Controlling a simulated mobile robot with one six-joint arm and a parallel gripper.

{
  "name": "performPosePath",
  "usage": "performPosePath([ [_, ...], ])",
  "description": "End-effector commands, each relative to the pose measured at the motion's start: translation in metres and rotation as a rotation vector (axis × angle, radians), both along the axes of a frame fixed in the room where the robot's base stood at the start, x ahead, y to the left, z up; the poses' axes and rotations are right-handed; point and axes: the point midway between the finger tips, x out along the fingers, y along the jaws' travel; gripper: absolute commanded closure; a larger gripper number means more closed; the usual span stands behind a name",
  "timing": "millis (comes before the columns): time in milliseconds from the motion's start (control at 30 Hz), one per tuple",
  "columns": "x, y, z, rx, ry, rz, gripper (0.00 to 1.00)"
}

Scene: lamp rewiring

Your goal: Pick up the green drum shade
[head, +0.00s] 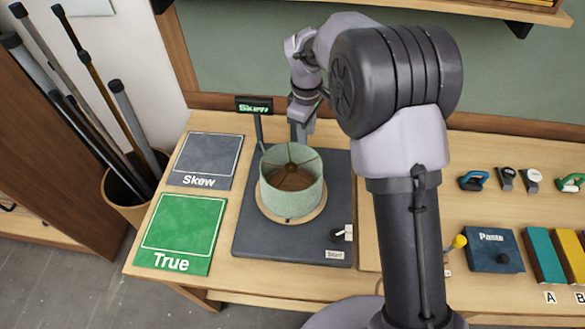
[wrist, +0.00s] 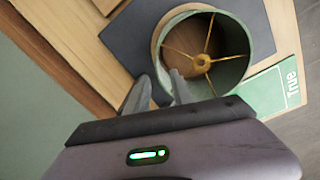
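The green drum shade (head: 291,196) stands upright on a round wooden disc (head: 268,212) on the dark base board (head: 245,240). Its top is open and shows brass spokes. In the wrist view, the shade (wrist: 232,78) lies just ahead and to the right of my fingers. My gripper (head: 300,138) is behind the shade's far rim in the head view, pointing down.
A small display reading "Skew" (head: 254,106) stands on a post beside my gripper. A grey "Skew" pad (head: 205,158) and a green "True" pad (head: 178,228) lie to the left. A blue "Paste" box (head: 493,249) and clamps are on the right.

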Motion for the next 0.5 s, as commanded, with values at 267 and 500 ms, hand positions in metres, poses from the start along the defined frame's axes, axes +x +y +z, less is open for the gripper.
performPosePath([
  [267,0.004,-0.003,-0.065,0.001,0.001,-0.002,0.72],
  [500,0.008,-0.004,-0.094,0.000,0.001,-0.003,0.72],
])
